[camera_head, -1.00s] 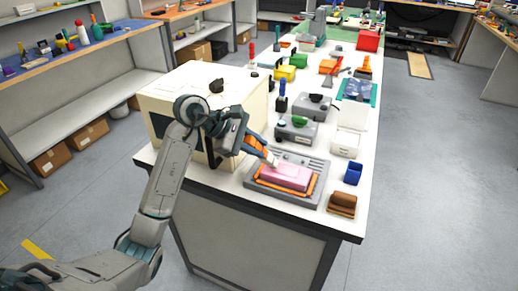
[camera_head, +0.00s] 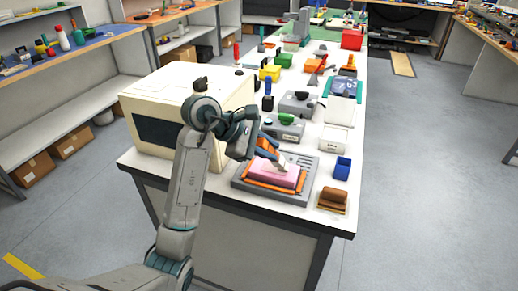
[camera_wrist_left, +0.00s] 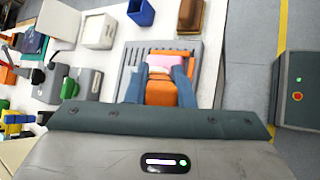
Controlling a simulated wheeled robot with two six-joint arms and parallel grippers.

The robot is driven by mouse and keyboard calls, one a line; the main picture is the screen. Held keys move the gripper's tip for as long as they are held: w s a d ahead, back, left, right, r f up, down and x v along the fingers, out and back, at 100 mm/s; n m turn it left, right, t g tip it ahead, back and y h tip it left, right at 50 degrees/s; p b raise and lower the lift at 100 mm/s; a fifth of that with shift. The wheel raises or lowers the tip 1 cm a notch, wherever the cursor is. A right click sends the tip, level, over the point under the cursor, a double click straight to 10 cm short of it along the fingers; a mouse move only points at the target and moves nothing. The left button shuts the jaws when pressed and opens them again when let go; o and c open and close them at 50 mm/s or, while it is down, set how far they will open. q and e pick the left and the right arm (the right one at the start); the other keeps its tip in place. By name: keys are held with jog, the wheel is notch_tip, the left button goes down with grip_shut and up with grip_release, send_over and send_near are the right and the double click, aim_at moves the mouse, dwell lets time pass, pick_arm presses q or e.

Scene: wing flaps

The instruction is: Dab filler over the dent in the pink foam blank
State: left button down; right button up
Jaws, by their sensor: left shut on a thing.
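The pink foam blank (camera_head: 276,175) lies on a grey tray (camera_head: 243,185) between orange strips, near the front corner of the bench. My left gripper (camera_head: 268,148) is shut on an orange-handled spreader with a pale tip (camera_head: 283,166). The tip is over the foam's far right part; I cannot tell if it touches. In the left wrist view the orange handle (camera_wrist_left: 160,92) sits between the blue fingers, with the foam (camera_wrist_left: 165,59) beyond the tip. I cannot make out the dent. My right gripper is not in view.
A cream box (camera_head: 165,105) stands left of my arm. A blue bin (camera_head: 342,168), a brown block (camera_head: 333,197) and a white box (camera_head: 332,138) stand right of the tray. Grey devices (camera_head: 285,130) stand behind it. The bench's front edge is close.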

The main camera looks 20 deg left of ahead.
pick_arm(q)
jog(key=shift+d, duration=0.4)
jog(key=shift+a+f+b, duration=0.1)
jog(key=shift+f+b, duration=0.05)
jog(key=shift+b, duration=0.4)
jog(key=a+b, duration=0.2)
jog(key=a, duration=0.5)
jog(key=shift+a, duration=0.25)
jog(key=shift+w+r, duration=0.1)
jog(key=shift+r, duration=0.2)
jog(key=shift+r+p, duration=1.1)
jog(key=shift+r, duration=1.85)
